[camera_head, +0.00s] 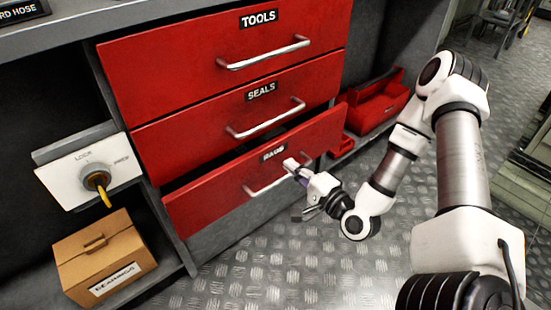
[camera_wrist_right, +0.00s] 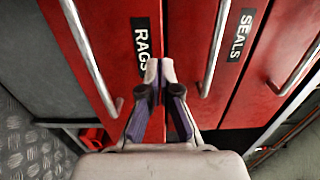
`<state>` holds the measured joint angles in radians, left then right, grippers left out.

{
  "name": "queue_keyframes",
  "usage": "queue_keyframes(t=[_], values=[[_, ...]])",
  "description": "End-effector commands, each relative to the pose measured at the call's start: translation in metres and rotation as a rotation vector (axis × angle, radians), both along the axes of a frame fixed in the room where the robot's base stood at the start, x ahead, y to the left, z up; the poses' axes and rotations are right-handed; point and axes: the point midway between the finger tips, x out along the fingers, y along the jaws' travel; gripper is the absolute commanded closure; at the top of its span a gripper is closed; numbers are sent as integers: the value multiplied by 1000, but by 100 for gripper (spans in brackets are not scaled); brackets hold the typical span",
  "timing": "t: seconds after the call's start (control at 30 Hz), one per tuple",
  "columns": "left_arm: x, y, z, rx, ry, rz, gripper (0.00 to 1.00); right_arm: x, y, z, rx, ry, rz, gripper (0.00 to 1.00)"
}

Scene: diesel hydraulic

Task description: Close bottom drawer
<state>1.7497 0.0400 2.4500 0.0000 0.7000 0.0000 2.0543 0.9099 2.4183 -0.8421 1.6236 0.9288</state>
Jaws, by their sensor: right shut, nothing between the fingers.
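The bottom drawer (camera_head: 240,180) is red, labelled RAGS, with a silver bar handle. In the head view it stands pulled out a little from the cabinet, with a dark gap along its top. Its red front also shows in the right wrist view (camera_wrist_right: 117,90). My right gripper (camera_head: 292,167) is shut and empty, with its fingertips at the drawer front beside the handle and label. In the right wrist view the closed fingertips (camera_wrist_right: 159,70) lie close to the RAGS label; I cannot tell whether they touch. My left gripper is not in view.
The SEALS drawer (camera_head: 215,112) and TOOLS drawer (camera_head: 180,63) above look shut. A cardboard box (camera_head: 85,262) and a white lock panel (camera_head: 70,182) are at the left. A red tray (camera_head: 375,108) is on a shelf at the right. The metal floor (camera_head: 270,275) in front is clear.

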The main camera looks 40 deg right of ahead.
Motion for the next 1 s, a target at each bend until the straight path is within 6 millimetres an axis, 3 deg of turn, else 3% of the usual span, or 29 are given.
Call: queue_keyframes(t=[0.1, 0.3, 0.77, 1.0], values=[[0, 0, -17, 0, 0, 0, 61, 27, 3, -4, -6, -4, 4, 100], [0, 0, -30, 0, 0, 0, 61, 58, 5, -3, -3, -2, 2, 100], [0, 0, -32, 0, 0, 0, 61, 68, 6, 0, 0, 0, 0, 100], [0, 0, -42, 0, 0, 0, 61, 93, 8, -1, -2, -1, 1, 100]])
